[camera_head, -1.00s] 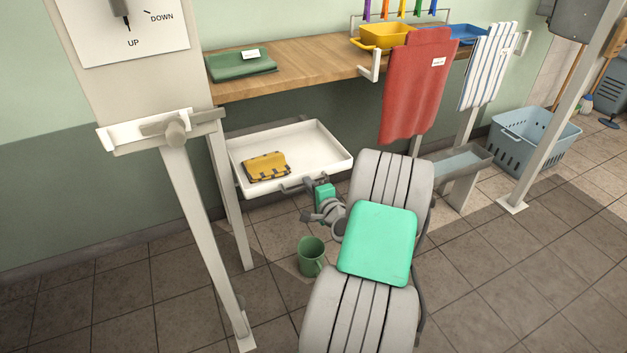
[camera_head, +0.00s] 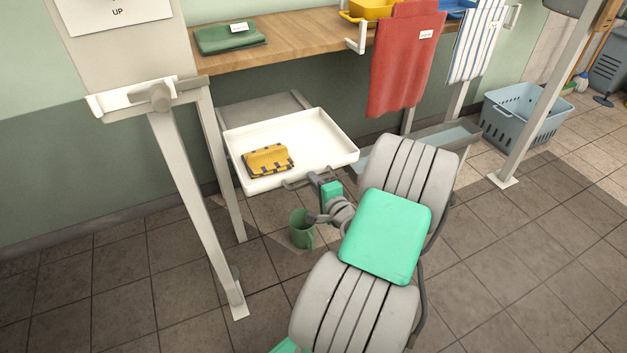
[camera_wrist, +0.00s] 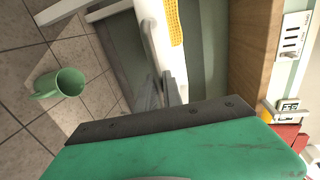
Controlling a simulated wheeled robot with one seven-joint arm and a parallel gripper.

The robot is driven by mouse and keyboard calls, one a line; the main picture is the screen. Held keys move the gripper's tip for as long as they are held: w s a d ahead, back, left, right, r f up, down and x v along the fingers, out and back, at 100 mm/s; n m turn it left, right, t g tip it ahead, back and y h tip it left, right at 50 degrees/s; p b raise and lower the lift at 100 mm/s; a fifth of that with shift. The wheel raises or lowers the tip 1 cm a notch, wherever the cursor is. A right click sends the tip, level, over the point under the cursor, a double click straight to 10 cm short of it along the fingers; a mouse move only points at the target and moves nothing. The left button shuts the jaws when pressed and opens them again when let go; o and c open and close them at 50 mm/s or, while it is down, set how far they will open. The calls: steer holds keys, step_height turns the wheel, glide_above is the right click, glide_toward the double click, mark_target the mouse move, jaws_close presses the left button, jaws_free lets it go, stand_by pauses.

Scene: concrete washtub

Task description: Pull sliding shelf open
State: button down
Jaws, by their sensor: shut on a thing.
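The sliding shelf (camera_head: 312,133) is a white shallow tray under the wooden counter. It stands pulled out toward me, with a grey surface (camera_head: 262,108) showing behind it. A folded yellow and dark cloth (camera_head: 268,160) lies in the tray at its left. My gripper (camera_head: 313,178) is at the bar handle (camera_head: 296,183) on the tray's front edge and is shut on it. In the wrist view my fingers (camera_wrist: 163,92) close at the handle (camera_wrist: 150,42) beside the white tray front; the exact contact is partly hidden.
A green mug (camera_head: 301,229) stands on the floor just below my gripper. A grey post (camera_head: 200,200) stands left of the tray. A red cloth (camera_head: 405,60) hangs from the counter (camera_head: 290,38) to the right. A blue basket (camera_head: 525,118) is at the right.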

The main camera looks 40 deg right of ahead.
steer(key=c, duration=1.5)
jaws_free()
steer(key=p+v, duration=0.2)
steer(key=v, duration=0.5)
steer(key=shift+s, duration=0.35)
steer(key=shift+a+r, duration=0.15)
steer(key=shift+a, duration=0.05)
